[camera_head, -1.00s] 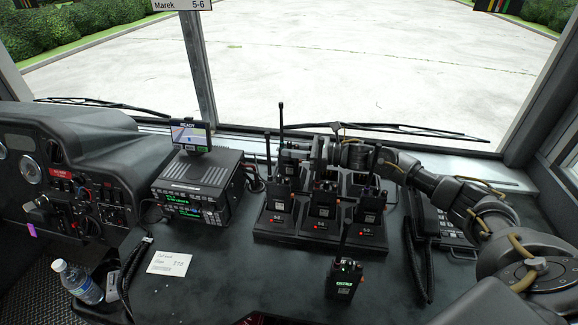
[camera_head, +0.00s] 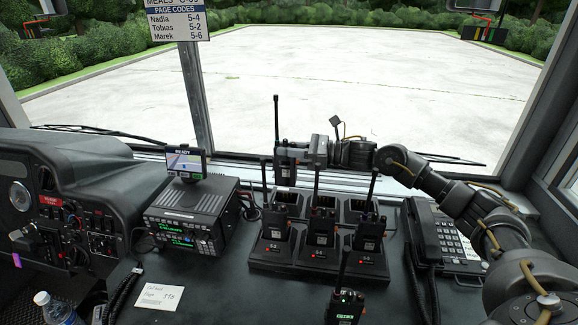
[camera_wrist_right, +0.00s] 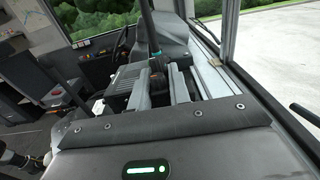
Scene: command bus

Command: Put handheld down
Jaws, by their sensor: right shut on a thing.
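My right gripper (camera_head: 290,153) is shut on a black handheld (camera_head: 285,172) with a tall antenna, held upright above the back left of the charger rack (camera_head: 318,262). A gap shows between the held handheld and the rack. In the right wrist view, the gripper's fingers (camera_wrist_right: 165,80) and an antenna (camera_wrist_right: 148,32) show, but the handheld's body is hard to make out. Several handhelds stand in the rack's front row, such as the middle one (camera_head: 320,228). Back-row slots (camera_head: 288,198) look empty. Another handheld (camera_head: 346,304) with a green screen stands in front of the rack. My left gripper is out of view.
A desk phone (camera_head: 445,240) is on the right. A paper note (camera_head: 160,297) and a bottle (camera_head: 57,310) are at front left. The windshield is behind.

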